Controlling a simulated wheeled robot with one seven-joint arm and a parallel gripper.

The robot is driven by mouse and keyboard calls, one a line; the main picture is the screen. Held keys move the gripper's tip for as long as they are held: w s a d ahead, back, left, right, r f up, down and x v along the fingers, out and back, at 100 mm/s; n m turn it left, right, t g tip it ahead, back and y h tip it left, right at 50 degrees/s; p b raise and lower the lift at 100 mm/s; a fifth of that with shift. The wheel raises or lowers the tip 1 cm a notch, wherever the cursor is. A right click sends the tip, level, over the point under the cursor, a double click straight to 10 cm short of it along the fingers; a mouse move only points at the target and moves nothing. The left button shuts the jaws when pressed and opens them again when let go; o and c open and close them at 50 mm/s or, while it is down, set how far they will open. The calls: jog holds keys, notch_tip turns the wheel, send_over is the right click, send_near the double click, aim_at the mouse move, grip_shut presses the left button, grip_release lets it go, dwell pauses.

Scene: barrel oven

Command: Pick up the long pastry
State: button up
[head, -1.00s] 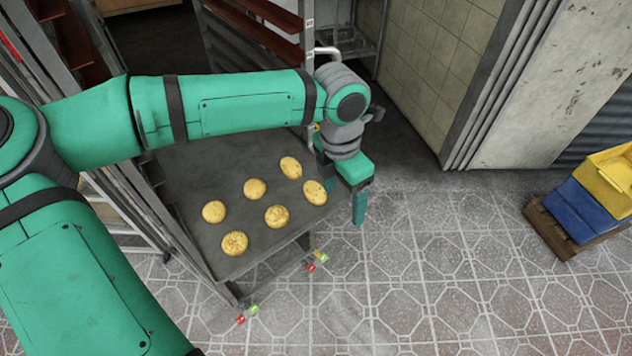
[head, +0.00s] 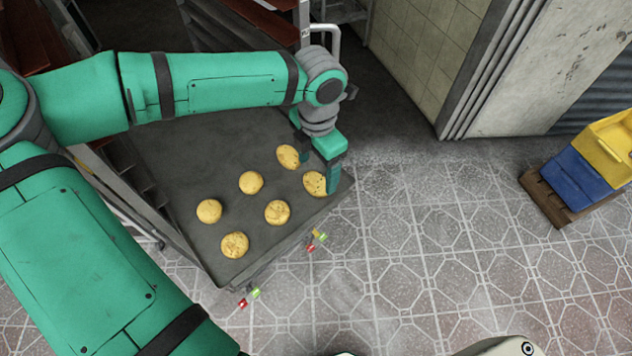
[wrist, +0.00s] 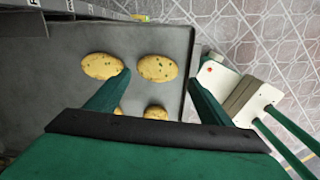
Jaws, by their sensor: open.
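Several golden speckled pastries lie in two rows on a dark tray (head: 170,165). The right-end pair is an upper pastry (head: 288,157) and a lower pastry (head: 314,183); the wrist view shows two slightly oval pastries (wrist: 102,66) and (wrist: 157,69) at the front. None stands out as clearly longer than the others. My gripper (head: 318,165) is open and empty over the tray's right end, partly hiding the right-end pair. In the wrist view, the right-hand oval pastry lies between my fingertips (wrist: 160,76). Contact with it cannot be told. Two more pastries are partly hidden or nearer my palm.
A metal rack (head: 210,25) stands behind the tray. A tiled wall (head: 425,55) is at the back. Blue (head: 577,180) and yellow (head: 608,145) crates sit on a pallet at right. The tiled floor (head: 430,250) is open between.

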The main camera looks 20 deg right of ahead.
aim_at(316, 180)
jog(key=shift+w+f, duration=0.15)
jog(key=shift+f, duration=1.2)
jog(key=shift+w+f, duration=0.1)
jog(key=shift+f, duration=1.25)
jog(key=c, duration=0.8)
